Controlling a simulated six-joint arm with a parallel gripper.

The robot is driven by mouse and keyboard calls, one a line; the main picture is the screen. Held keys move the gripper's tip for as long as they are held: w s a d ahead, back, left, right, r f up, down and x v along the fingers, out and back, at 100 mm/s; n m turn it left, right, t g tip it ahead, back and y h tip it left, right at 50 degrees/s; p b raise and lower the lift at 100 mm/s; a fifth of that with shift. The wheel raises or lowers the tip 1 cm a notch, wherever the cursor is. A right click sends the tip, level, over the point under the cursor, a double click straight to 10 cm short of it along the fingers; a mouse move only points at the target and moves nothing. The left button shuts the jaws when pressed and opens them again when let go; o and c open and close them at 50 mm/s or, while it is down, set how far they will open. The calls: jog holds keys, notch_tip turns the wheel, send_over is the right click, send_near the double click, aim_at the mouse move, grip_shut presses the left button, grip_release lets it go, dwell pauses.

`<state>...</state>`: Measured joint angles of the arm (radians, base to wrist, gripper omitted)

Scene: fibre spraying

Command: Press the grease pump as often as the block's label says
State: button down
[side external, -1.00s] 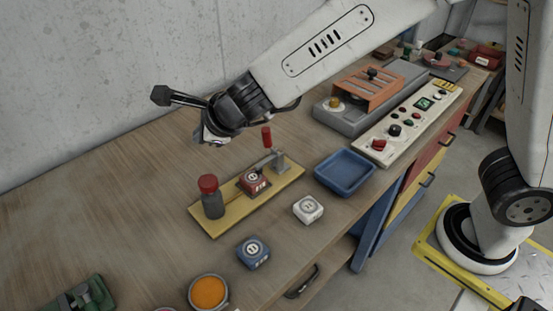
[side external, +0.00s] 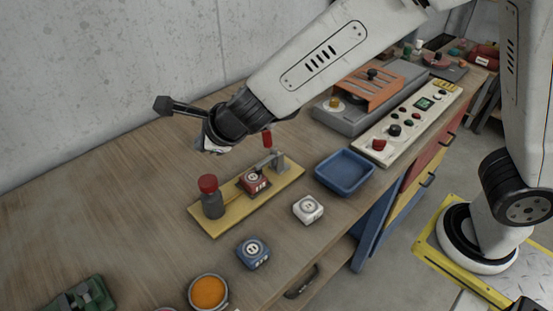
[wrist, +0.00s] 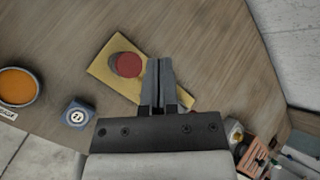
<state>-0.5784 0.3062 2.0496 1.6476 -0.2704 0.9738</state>
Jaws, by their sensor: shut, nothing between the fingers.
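The grease pump, a dark grey cylinder with a red cap (side external: 208,184), stands upright at the left end of a yellow plate (side external: 230,216). In the wrist view its red cap (wrist: 127,65) is just left of my fingertips. A red block (side external: 255,182) with a round white mark and a label on its side sits on the plate, by a grey clamp with a red handle (side external: 267,139). The label is too small to read. My gripper (side external: 214,150) is above the plate, higher than the pump, apart from it. Its fingers (wrist: 160,62) are shut and empty.
A white block (side external: 308,209), a blue block (side external: 253,253) and a tub of orange stuff (side external: 208,292) stand in front of the plate. A blue tray (side external: 344,172) and a control panel (side external: 400,125) are to the right.

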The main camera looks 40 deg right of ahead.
aim_at(209, 180)
jog(key=shift+f, duration=3.5)
jog(key=shift+f, duration=1.65)
dwell(1.7)
jog(key=shift+r, duration=1.65)
